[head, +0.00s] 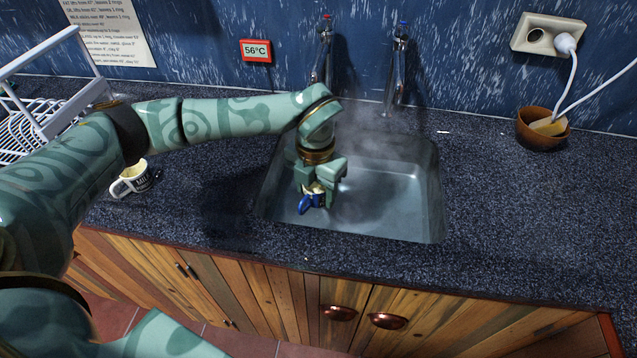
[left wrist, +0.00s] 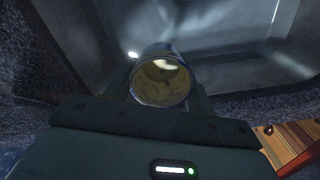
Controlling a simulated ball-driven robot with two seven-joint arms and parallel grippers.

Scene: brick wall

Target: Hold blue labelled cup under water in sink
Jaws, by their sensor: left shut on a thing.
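My left gripper (head: 319,186) points down into the left part of the steel sink (head: 433,200) and is shut on a small cup with a blue side (head: 305,204). The fingers hide much of the cup. In the left wrist view the cup's round mouth (left wrist: 161,80) sits between the fingers, with a pale, mottled inside. Steam rises over the bluish water (head: 385,203) in the sink. I cannot tell whether the cup touches the water or is below its surface. My right gripper is not in view.
A cream cup with a dark label (head: 136,180) stands on the counter at left, near a white dish rack (head: 40,125). Two taps (head: 398,65) rise behind the sink. A display (head: 256,51) reads 56°C. A brown bowl (head: 540,130) stands right; the right counter is mostly clear.

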